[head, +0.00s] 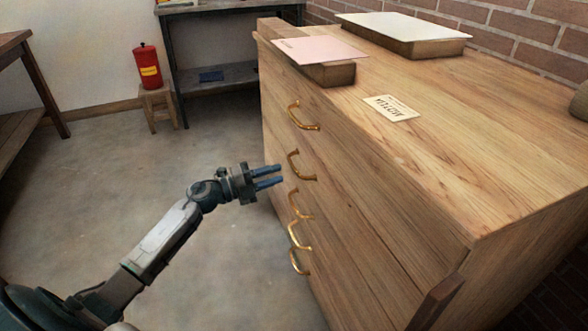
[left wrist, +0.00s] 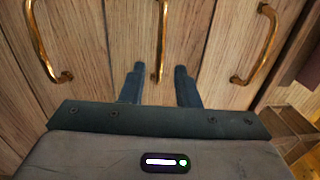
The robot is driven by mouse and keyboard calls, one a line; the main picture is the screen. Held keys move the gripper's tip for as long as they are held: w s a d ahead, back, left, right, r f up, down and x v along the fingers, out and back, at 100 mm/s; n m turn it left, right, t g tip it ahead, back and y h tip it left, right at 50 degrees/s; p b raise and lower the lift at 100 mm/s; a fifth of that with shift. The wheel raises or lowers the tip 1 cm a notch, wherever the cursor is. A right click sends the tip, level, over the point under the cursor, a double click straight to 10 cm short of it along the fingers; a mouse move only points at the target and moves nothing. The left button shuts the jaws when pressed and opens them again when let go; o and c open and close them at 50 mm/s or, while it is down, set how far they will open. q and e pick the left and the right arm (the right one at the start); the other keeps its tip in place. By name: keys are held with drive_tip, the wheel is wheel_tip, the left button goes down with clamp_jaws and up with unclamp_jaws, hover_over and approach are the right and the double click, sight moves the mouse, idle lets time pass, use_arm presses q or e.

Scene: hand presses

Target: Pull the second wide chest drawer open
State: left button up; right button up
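The wide wooden chest (head: 380,190) fills the right side of the head view, with several drawers one above another and curved brass handles on its front. The second handle from the top (head: 302,168) belongs to the second drawer, which looks flush with the front. My left gripper (head: 268,176) is open and empty, its two fingers pointing at the chest front close to this handle. In the left wrist view, the fingers (left wrist: 160,84) lie either side of the middle handle (left wrist: 162,35); contact cannot be told. My right gripper is out of view.
On the chest top lie a pink board on a wooden block (head: 318,50), a white-topped block (head: 403,32) and a paper card (head: 391,108). A red canister (head: 147,67) stands on a stool (head: 158,104). The floor (head: 120,180) left of the chest is clear.

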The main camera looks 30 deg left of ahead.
sight(294, 167)
use_arm(q)
drive_tip(key=x, duration=0.6)
drive_tip(key=shift+w+d, duration=0.15)
drive_tip(key=shift+w, duration=0.05)
drive_tip(key=shift+c, duration=0.2)
clamp_jaws()
